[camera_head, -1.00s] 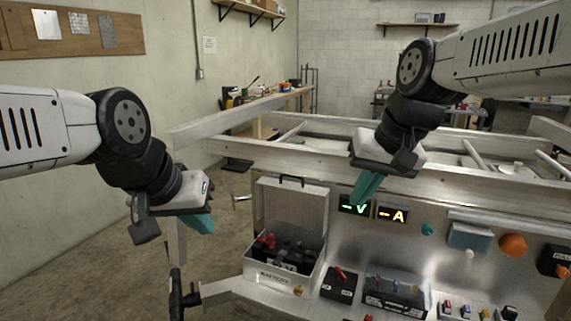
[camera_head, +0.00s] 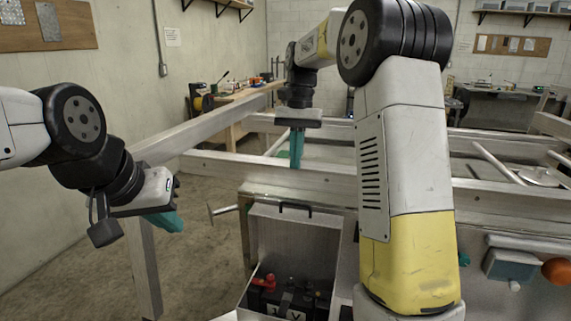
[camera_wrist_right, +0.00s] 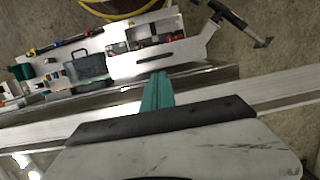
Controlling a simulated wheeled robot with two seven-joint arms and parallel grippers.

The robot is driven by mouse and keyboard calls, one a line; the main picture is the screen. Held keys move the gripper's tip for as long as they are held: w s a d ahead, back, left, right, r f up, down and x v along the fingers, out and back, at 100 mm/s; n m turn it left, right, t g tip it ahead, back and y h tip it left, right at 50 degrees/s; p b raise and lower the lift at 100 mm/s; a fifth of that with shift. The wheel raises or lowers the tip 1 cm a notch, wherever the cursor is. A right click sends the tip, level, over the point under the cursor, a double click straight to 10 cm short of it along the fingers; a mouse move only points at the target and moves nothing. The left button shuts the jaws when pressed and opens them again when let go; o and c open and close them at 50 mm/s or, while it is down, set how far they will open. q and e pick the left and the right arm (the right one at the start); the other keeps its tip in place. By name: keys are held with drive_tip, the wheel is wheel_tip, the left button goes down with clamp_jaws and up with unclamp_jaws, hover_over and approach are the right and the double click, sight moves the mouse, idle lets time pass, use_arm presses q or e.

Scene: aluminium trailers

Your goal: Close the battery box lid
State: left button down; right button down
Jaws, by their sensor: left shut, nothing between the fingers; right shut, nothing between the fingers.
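The battery box (camera_head: 256,303) stands at the bottom middle of the head view with its metal lid (camera_head: 295,243) raised upright at its back. A dark handle (camera_head: 295,206) sits on the lid's top edge. Dark batteries (camera_head: 288,298) with red parts show inside. My right gripper (camera_head: 296,158), with teal fingers, is shut and empty, pointing down above and behind the raised lid, apart from it. My left gripper (camera_head: 170,224) is shut and empty, left of the box.
Aluminium frame rails (camera_head: 330,178) run behind the box, and another rail (camera_head: 205,128) reaches toward the left. My right arm covers much of the panel on the right. A blue-grey box (camera_head: 510,266) and an orange knob (camera_head: 556,271) show there. Concrete floor lies open at the left.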

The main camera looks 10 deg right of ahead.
hover_over(293, 211)
wheel_tip(293, 211, down, 8)
drive_tip(key=shift+w+f, duration=0.1)
drive_tip(key=shift+w, duration=0.05)
idle(0.3)
